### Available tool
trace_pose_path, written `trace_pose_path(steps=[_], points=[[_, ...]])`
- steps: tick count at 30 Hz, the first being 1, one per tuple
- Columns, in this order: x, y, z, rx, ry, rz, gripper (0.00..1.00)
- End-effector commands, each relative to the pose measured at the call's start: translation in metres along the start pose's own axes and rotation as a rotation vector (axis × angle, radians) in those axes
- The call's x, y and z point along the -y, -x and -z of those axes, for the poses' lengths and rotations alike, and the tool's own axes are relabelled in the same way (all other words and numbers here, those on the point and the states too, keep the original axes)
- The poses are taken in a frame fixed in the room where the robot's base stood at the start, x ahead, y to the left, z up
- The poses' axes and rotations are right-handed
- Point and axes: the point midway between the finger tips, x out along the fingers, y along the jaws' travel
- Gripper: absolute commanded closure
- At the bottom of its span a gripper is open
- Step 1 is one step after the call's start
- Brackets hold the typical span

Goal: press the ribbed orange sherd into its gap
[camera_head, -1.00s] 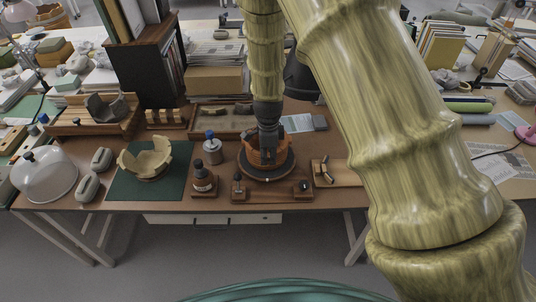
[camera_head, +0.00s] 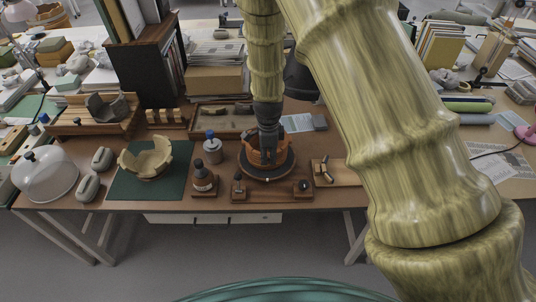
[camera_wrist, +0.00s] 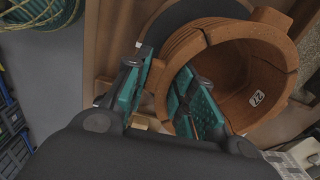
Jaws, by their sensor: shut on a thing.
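The orange vessel (camera_head: 254,157) stands on a dark round turntable (camera_head: 286,172) in the head view. In the wrist view the vessel (camera_wrist: 262,68) is open toward me, with a small numbered label inside. My gripper (camera_head: 267,160) is down at the vessel's near side. In the wrist view my gripper (camera_wrist: 165,95) has its teal pads either side of the wall line, one outside and one inside. It is shut on the ribbed orange sherd (camera_wrist: 156,76), which shows partly between the pads. The pads hide much of it, and I cannot tell whether it is seated in the gap.
A dark bottle (camera_head: 203,178) and a metal jar (camera_head: 212,150) stand left of the turntable. A pale broken bowl (camera_head: 147,160) sits on a green mat (camera_head: 122,188). A wooden board with small pieces (camera_head: 345,172) lies to the right.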

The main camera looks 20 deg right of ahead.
Motion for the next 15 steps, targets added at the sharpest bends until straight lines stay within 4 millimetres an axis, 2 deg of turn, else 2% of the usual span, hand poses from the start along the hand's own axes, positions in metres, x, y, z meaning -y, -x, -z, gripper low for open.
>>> trace_pose_path(steps=[7, 8, 11, 15], points=[[-0.0018, -0.0018, 0.0001, 0.000, 0.000, -0.004, 0.88], [-0.0018, -0.0018, 0.0001, 0.000, 0.000, -0.004, 0.69], [-0.0015, -0.0015, 0.0001, 0.000, 0.000, -0.003, 0.51], [-0.0010, -0.0009, 0.0001, 0.000, 0.000, -0.002, 0.50]])
